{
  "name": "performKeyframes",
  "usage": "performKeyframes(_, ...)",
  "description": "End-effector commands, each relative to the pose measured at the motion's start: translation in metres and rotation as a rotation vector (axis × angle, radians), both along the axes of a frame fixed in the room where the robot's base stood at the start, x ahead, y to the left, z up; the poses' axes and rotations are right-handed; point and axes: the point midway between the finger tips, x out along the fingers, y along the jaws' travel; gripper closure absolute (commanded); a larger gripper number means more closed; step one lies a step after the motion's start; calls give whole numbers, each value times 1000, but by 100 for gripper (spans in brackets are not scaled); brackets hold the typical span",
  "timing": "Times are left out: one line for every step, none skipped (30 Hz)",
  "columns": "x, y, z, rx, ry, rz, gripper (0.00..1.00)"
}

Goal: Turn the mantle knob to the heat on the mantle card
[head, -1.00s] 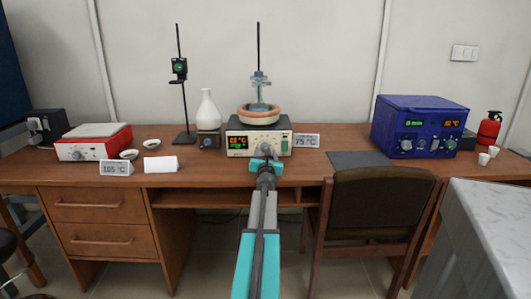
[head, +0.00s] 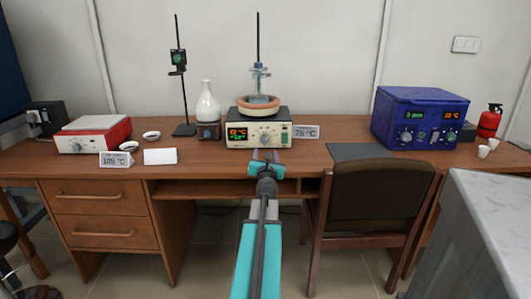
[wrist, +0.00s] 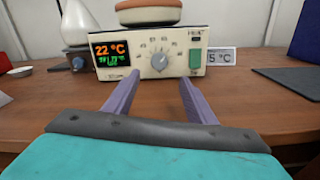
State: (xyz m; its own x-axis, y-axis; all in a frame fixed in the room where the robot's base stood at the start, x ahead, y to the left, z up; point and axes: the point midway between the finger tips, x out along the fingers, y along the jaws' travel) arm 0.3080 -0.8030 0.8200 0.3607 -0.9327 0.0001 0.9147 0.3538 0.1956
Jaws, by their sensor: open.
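The heating mantle (head: 257,128) is a beige box on the wooden desk with a round pot on top. Its grey knob (wrist: 160,61) sits in the middle of the front face, ringed by a printed scale; the exact pointer direction is hard to tell. The display (wrist: 114,54) reads 22 °C in orange, with a small green line that I cannot read surely. The mantle card (head: 306,132) stands right of the mantle and reads 75 °C. My gripper (wrist: 157,82) is open and empty, its fingers apart in front of and below the knob, not touching it.
A green switch (wrist: 195,62) is right of the knob. A white flask (head: 207,103) and stand are on the left, with a red hotplate (head: 93,138) and a 105 °C card (head: 116,160) beyond. A blue furnace (head: 420,120) stands right. A chair (head: 375,205) is at the desk front.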

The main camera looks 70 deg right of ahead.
Motion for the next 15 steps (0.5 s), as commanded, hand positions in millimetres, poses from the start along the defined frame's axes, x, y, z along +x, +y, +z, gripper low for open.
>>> performKeyframes(-2,6,0,0,0,0,49)
performKeyframes(-3,7,0,0,0,0,49)
performKeyframes(-4,9,0,0,0,0,49)
performKeyframes(-4,11,0,0,0,0,49)
performKeyframes(-5,12,0,0,0,0,49)
performKeyframes(-5,13,0,0,0,0,49)
performKeyframes(-6,14,0,0,0,0,49)
performKeyframes(-6,15,0,0,0,0,49)
performKeyframes(-6,15,0,0,0,0,49)
performKeyframes(-6,15,0,0,0,0,49)
performKeyframes(-6,16,0,0,0,0,49)
performKeyframes(-6,16,0,0,0,0,49)
performKeyframes(-6,16,0,0,0,0,49)
performKeyframes(-6,16,0,0,0,0,49)
performKeyframes(-6,16,0,0,0,0,49)
